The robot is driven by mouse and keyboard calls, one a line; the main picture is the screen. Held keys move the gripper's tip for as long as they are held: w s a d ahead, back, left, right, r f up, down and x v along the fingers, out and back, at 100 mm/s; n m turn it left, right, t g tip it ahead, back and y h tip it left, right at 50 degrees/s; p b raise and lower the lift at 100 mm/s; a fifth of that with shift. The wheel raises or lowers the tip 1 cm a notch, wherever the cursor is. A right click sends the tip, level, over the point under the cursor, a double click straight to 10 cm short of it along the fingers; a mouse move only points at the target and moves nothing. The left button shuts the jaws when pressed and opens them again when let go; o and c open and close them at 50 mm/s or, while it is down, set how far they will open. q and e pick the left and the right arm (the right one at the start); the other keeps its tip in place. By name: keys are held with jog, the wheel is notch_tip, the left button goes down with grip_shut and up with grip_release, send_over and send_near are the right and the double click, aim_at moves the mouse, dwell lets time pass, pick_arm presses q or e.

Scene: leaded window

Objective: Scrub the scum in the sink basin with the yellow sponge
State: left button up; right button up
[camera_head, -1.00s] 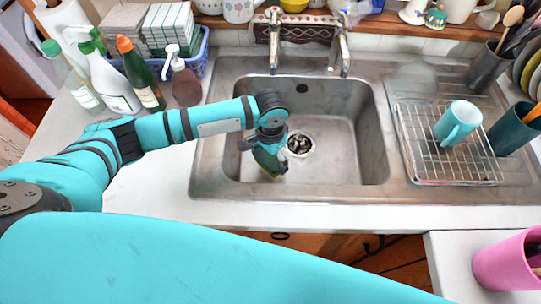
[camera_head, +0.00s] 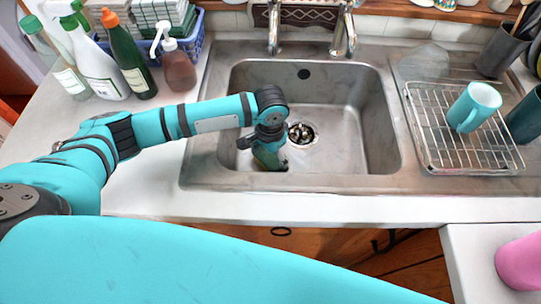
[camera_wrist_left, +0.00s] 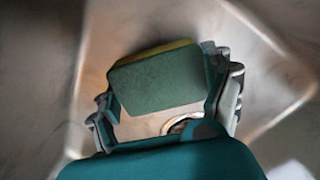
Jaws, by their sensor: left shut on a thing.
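The steel sink basin (camera_head: 345,148) fills the middle of the head view, with a round drain (camera_head: 302,133) in its floor. My left gripper (camera_head: 267,152) is low inside the basin, left of the drain and near the front wall. It is shut on the sponge (camera_head: 268,159), which is mostly hidden by the gripper there. In the left wrist view the sponge (camera_wrist_left: 160,80) shows a green face and a thin yellow edge between the fingers. Whether it touches the basin floor I cannot tell. No distinct scum patch can be made out. My right gripper is out of view.
Two taps (camera_head: 345,35) stand behind the basin. A wire rack (camera_head: 462,135) with a teal mug (camera_head: 474,107) is on the drainboard at right. Bottles (camera_head: 93,65) and a soap dispenser (camera_head: 178,70) stand at left. A pink cup (camera_head: 520,262) is at front right.

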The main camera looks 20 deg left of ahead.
pick_arm(q)
jog(key=shift+f, duration=0.65)
dwell(0.5)
